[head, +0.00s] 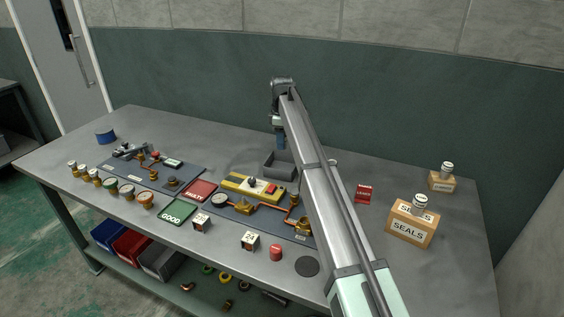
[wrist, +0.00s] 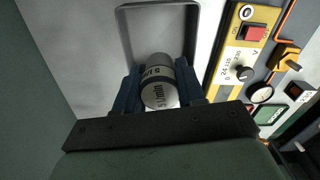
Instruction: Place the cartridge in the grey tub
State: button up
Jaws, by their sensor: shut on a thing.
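The cartridge (wrist: 160,87) is a grey cylinder with a white label band, seen from its end in the wrist view. My gripper (wrist: 160,92) is shut on it, with one blue finger on each side. The grey tub (wrist: 124,40) lies beyond the cartridge in the wrist view, and the cartridge overlaps its near part. In the head view the grey tub (head: 268,170) stands at the middle of the table, and my gripper (head: 281,150) is over its back part. I cannot tell the height of the cartridge above the tub floor. The cartridge is not clear in the head view.
A yellow meter panel (head: 252,187) with a red switch lies in front of the tub. SEALS boxes (head: 412,225) stand at the right, near a red block (head: 364,194). GOOD (head: 178,211) and red (head: 201,190) trays lie left of the panel. The table behind the tub is clear.

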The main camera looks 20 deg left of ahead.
aim_at(282, 162)
jog(key=shift+m, duration=1.1)
jog(key=shift+f, duration=5)
jog(key=o, duration=1.1)
jog(key=shift+f, duration=0.15)
notch_tip(282, 162, up, 12)
jog(key=shift+r, duration=0.2)
